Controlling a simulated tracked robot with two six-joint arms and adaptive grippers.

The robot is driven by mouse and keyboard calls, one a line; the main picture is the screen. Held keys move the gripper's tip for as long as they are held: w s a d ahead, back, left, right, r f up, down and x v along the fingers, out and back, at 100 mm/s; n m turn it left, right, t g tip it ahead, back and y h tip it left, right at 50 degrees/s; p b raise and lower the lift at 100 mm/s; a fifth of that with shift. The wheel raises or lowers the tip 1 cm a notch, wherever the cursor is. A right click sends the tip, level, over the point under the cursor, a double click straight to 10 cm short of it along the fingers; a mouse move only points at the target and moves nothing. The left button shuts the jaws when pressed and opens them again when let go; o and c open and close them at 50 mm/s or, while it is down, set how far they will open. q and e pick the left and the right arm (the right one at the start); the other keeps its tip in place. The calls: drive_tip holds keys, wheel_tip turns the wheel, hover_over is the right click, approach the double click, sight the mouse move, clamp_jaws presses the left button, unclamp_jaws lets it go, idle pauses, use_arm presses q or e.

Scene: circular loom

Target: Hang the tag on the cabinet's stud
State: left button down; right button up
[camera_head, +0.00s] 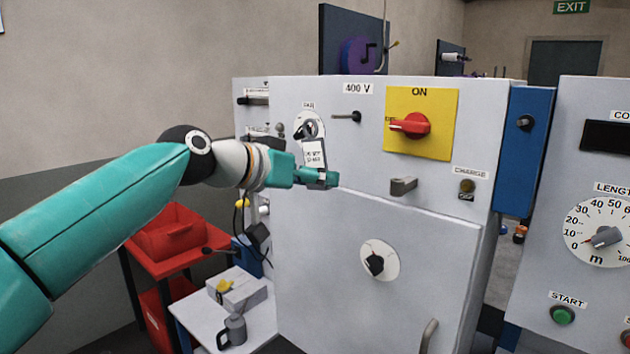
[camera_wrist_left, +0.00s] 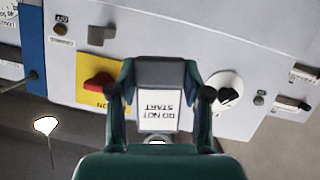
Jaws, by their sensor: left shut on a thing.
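The tag (camera_head: 314,153) is a small white plate lettered in black. It stands upright above my left gripper (camera_head: 320,178), in front of the cabinet's upper face. In the left wrist view the tag (camera_wrist_left: 158,108) shows upside down, reading "DO NOT START", between the two fingers, which are shut on it. The cabinet (camera_head: 360,225) is light grey. A thin dark peg, seemingly the stud (camera_head: 350,116), sticks out below the "400 V" label, up and right of the tag and apart from it. In the left wrist view I cannot make out the stud. My right gripper is not in view.
A red switch (camera_head: 410,125) on a yellow plate is right of the stud. A round dial (camera_head: 309,125) is just behind the tag. A grey block (camera_head: 403,187) juts out lower right. A red bin (camera_head: 172,235) and small white table (camera_head: 245,325) stand left.

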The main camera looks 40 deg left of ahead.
use_arm(q)
drive_tip(key=shift+w+a+r, duration=0.1)
drive_tip(key=shift+w+a, duration=0.15)
drive_tip(key=shift+w+p, duration=0.6)
drive_tip(key=shift+p, duration=0.05)
drive_tip(key=w+p, duration=0.1)
drive_tip(key=w, duration=0.3)
drive_tip(key=shift+d+p, duration=0.1)
drive_tip(key=shift+p, duration=0.3)
drive_tip(key=shift+r, duration=0.2)
drive_tip(key=shift+w+p, duration=0.15)
drive_tip(key=shift+p, duration=0.15)
drive_tip(key=shift+w+d+p, duration=0.1)
drive_tip(key=shift+w+p, duration=0.25)
drive_tip(key=shift+w, duration=0.5)
drive_tip(key=shift+w, duration=0.25)
drive_tip(key=shift+f, duration=0.3)
